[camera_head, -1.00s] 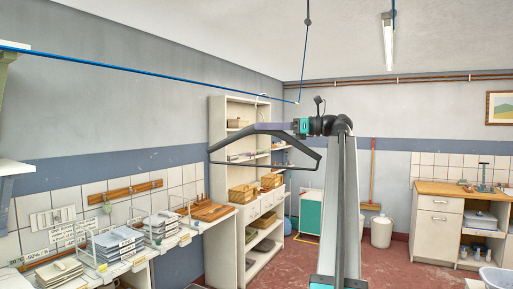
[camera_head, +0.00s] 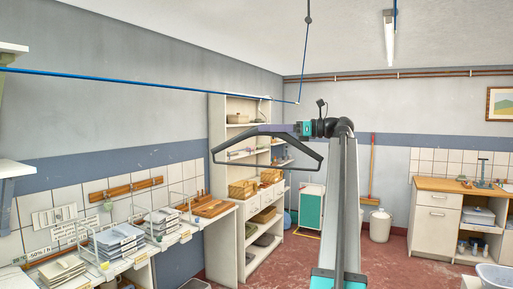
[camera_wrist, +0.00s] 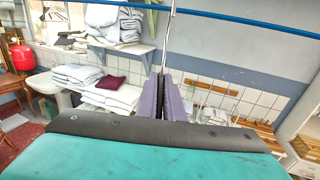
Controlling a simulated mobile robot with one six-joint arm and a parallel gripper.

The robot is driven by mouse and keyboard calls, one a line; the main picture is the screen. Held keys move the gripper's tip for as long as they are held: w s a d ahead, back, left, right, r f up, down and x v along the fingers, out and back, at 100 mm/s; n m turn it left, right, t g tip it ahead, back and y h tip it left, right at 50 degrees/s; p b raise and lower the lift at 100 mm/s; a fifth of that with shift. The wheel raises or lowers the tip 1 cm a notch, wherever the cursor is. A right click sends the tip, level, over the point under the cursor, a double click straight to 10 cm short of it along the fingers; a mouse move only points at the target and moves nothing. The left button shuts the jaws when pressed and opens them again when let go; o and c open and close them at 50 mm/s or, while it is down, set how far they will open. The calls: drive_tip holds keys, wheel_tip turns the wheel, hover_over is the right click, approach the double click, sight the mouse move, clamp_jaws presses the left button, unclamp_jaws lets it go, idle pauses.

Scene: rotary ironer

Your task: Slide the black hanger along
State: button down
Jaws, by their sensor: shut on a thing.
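The black hanger (camera_head: 238,138) hangs level below the blue rail (camera_head: 150,83) in the head view, its wide triangle in front of the shelf unit. My gripper (camera_head: 283,129) comes from the right and is shut on the hanger's upper part. In the wrist view, the two purple fingers of my gripper (camera_wrist: 161,97) close on a dark strip of the hanger. A thin pale hook stem (camera_wrist: 170,35) rises from there to the blue rail (camera_wrist: 235,15) at the top. I cannot make out clearly how the hook sits on the rail.
A white shelf unit (camera_head: 217,180) stands behind the hanger. A workbench with white trays (camera_head: 120,238) lies at lower left. White wall shelves (camera_head: 12,168) jut in at the left edge. The rail meets a vertical hanging rod (camera_head: 304,60). Floor is free right of my arm.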

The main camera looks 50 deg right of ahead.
drive_tip(key=shift+w+d+r+p, duration=0.15)
drive_tip(key=shift+d+p, duration=0.7)
drive_tip(key=shift+p, duration=0.55)
drive_tip(key=shift+w+d+r+p, duration=0.1)
drive_tip(key=shift+d+p, duration=0.7)
drive_tip(key=shift+p, duration=0.55)
drive_tip(key=shift+d+f, duration=0.15)
drive_tip(key=shift+d, duration=0.05)
drive_tip(key=c, duration=1.8)
unclamp_jaws()
drive_tip(key=shift+s+p, duration=0.1)
drive_tip(key=shift+p, duration=0.3)
